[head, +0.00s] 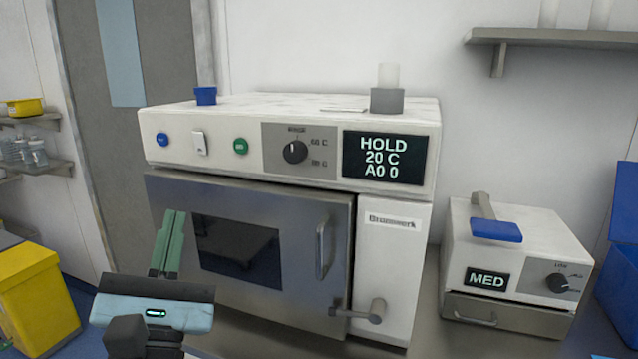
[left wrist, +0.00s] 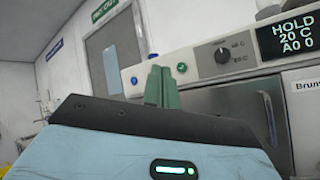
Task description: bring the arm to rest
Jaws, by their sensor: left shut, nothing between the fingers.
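My left gripper (head: 173,229) is at the lower left of the head view, in front of the left part of the large white oven. Its green fingers point up and are shut together with nothing between them. In the left wrist view the same fingers (left wrist: 161,85) rise from the gripper body, with the oven front beyond them. The fingers appear apart from the oven door (head: 285,215), though the exact gap is hard to judge. My right gripper does not show in either view.
The oven's control panel (head: 295,148) reads HOLD 20 C. A smaller device (head: 516,255) marked MED stands at the right with a blue-ended handle. A yellow bin (head: 38,300) stands at the lower left. A door handle (head: 323,248) and a lever (head: 376,311) stick out from the oven front.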

